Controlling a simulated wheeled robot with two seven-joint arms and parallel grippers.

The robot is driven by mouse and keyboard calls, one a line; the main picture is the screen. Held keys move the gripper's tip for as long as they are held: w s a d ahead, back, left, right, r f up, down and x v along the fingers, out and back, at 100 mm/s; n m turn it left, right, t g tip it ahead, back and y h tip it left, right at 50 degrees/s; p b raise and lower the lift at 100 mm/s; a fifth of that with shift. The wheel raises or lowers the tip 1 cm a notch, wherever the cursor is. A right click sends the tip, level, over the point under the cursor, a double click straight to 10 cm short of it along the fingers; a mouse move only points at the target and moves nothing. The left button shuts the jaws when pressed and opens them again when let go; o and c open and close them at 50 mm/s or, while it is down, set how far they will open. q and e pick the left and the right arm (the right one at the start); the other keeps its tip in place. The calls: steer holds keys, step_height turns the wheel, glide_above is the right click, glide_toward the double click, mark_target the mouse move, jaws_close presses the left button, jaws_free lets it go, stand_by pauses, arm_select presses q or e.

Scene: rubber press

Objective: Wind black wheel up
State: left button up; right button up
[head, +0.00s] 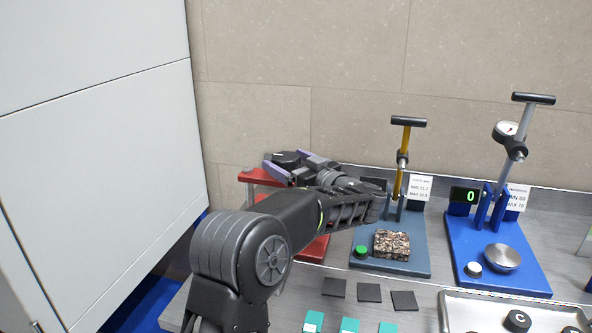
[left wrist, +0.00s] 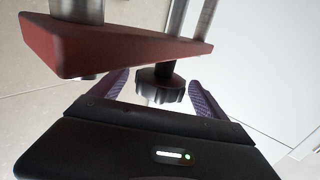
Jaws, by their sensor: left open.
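The black wheel (left wrist: 160,86) is a ridged knob on a short dark shaft at the red plate (left wrist: 110,45) in the left wrist view. My left gripper (left wrist: 161,92) is open, with one purple finger on each side of the wheel and a gap at both sides. In the head view my left gripper (head: 287,163) is at the top of the red press (head: 262,178), with the wheel (head: 286,157) between its fingers. My arm hides much of the red press. My right gripper is in neither view.
A grey-blue press (head: 415,263) with a yellow lever and a speckled block (head: 392,245) stands close right of my forearm. A blue press (head: 515,275) with a metal bowl (head: 502,258) is farther right. A metal tray (head: 460,300) and dark squares (head: 370,292) lie in front.

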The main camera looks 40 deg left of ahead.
mark_target(295, 165)
arm_select(q)
steer(key=shift+v, duration=1.75)
